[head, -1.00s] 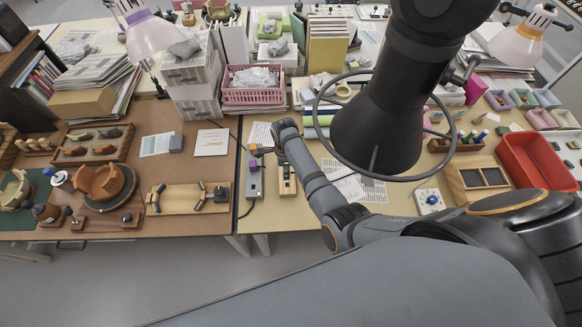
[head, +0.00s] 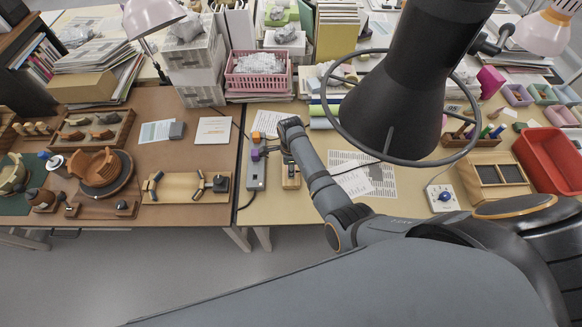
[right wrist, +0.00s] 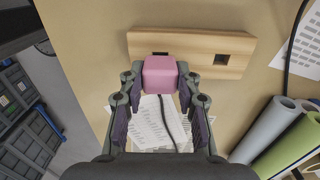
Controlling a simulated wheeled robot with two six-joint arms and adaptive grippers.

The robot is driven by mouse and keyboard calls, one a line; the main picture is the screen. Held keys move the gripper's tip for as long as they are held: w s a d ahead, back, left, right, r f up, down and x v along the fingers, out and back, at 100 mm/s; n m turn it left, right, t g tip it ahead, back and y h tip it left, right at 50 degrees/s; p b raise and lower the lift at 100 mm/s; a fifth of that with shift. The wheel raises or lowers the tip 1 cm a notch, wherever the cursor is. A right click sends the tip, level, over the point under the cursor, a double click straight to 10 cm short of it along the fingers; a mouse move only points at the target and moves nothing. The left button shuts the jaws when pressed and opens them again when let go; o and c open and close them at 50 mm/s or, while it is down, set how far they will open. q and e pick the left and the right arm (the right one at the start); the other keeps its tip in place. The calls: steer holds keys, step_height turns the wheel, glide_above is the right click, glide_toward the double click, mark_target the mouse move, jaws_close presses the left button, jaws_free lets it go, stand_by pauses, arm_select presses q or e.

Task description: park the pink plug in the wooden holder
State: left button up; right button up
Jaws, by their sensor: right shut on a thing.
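The pink plug (right wrist: 159,75) is a small block in the right wrist view. My right gripper (right wrist: 160,80) is shut on it, one finger on each side. The wooden holder (right wrist: 190,40), a pale block with two square holes, lies just beyond the plug. The plug partly covers the left hole; the right hole is clear and empty. I cannot tell whether the plug touches the holder. In the head view the holder (head: 291,180) stands beside a grey power strip (head: 256,177), partly behind my right arm, which hides the plug. My left gripper is not in view.
Printed sheets (head: 362,175) lie right of the holder. Rolls (right wrist: 292,140) lie nearby at the lower right of the wrist view. A dark ringed hood (head: 385,110) hangs over the table. A red tray (head: 545,160) is at the right.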

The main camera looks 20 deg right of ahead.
stand_by(0.3)
steer(key=shift+p, duration=0.75)
stand_by(1.0)
steer(key=shift+f+b, duration=0.75)
steer(key=shift+f, duration=0.2)
stand_by(0.8)
steer(key=o, duration=1.2)
steer(key=shift+o, duration=0.5)
steer(key=o, duration=0.3)
steer(key=shift+r, duration=0.1)
